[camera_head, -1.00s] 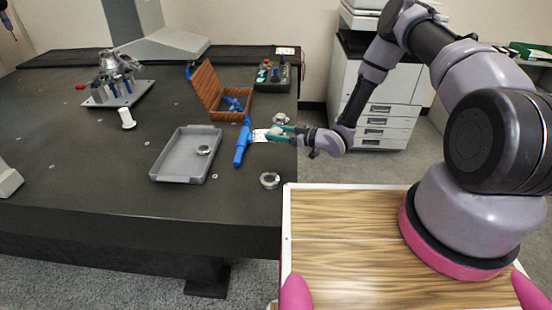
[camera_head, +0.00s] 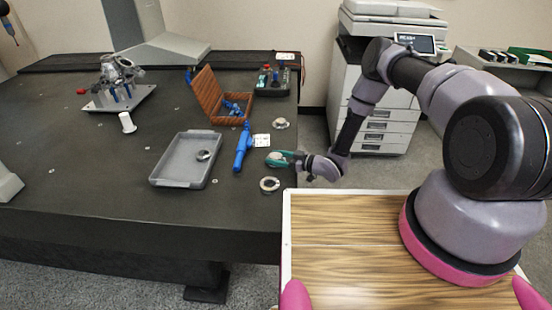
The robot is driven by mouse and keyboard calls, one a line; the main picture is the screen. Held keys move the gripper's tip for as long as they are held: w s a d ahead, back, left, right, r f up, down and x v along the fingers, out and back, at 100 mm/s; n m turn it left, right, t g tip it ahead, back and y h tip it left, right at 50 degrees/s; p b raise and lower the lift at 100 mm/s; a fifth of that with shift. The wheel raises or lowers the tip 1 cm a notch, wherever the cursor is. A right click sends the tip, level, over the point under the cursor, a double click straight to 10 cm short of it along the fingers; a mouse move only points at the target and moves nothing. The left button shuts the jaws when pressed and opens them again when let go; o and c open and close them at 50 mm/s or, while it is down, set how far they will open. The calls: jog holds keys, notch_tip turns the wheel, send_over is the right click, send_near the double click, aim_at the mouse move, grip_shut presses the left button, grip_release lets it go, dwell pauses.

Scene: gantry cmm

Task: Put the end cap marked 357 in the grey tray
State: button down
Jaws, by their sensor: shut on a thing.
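My gripper (camera_head: 280,158), with teal fingers, is over the right edge of the dark table. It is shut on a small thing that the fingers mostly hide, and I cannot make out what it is. The grey tray (camera_head: 160,181) lies to the left of my gripper, with a small round metal part (camera_head: 203,155) in it. A ring-like metal part (camera_head: 270,185) lies on the table just in front of my gripper. Another round metal part (camera_head: 280,123) lies behind it near the edge. No marking 357 is readable on any part.
A blue tool (camera_head: 243,147) and a white label (camera_head: 261,140) lie between tray and gripper. Behind are an open brown box (camera_head: 208,92) and a control box (camera_head: 271,84). A white spool (camera_head: 127,122) and a metal fixture (camera_head: 120,95) stand at left.

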jog(key=shift+f, duration=0.15)
jog(key=shift+f, duration=0.15)
jog(key=shift+c, duration=0.7)
grip_release()
